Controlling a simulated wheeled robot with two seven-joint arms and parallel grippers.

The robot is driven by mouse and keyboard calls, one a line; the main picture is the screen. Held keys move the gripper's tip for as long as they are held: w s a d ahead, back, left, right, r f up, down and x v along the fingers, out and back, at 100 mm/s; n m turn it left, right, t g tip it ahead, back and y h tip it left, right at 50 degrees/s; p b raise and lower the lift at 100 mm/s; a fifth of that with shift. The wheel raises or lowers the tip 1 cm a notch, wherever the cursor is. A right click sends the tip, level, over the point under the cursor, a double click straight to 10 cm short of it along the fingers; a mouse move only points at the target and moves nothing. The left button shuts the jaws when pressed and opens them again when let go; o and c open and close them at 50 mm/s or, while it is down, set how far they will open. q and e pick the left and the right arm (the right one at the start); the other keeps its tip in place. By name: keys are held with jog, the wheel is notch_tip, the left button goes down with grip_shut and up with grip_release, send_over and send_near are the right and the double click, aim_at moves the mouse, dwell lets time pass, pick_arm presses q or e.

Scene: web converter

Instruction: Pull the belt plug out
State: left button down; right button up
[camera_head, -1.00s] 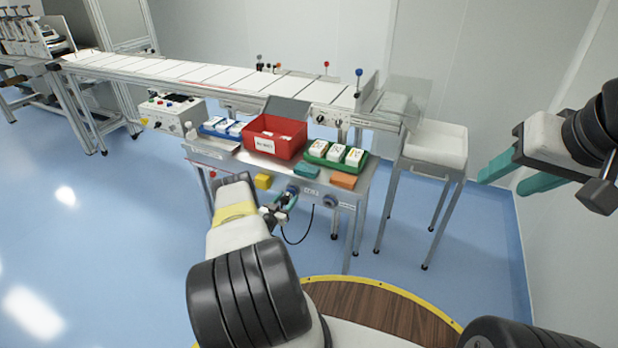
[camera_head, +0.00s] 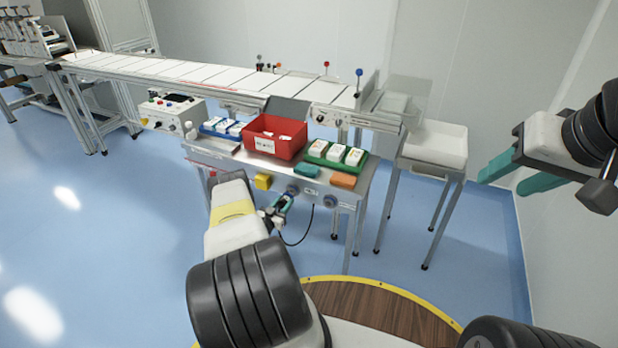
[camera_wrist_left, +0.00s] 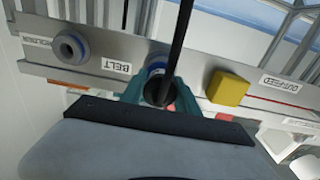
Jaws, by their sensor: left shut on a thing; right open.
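The belt plug (camera_wrist_left: 160,92), dark and round with a black cable, is between the teal fingers of my left gripper (camera_wrist_left: 160,90), which is shut on it. In the head view my left gripper (camera_head: 282,207) is just in front of the bench's front panel. A blue-ringed socket (camera_wrist_left: 157,58) shows partly behind the plug, beside the upside-down BELT label (camera_wrist_left: 117,67). The plug hides most of the socket, so I cannot tell whether its tip is clear of it. My right gripper (camera_head: 512,176) is open and empty in the air at the right.
A second blue-ringed socket (camera_wrist_left: 69,47) is on the same panel, and an OUTFEED label (camera_wrist_left: 285,84) is at the other end. Floor in front is open.

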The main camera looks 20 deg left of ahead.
pick_arm(q)
jog(key=shift+s+a, duration=0.15)
jog(key=shift+s, duration=1.25)
jog(key=shift+s+a, duration=0.1)
jog(key=shift+s, duration=1.3)
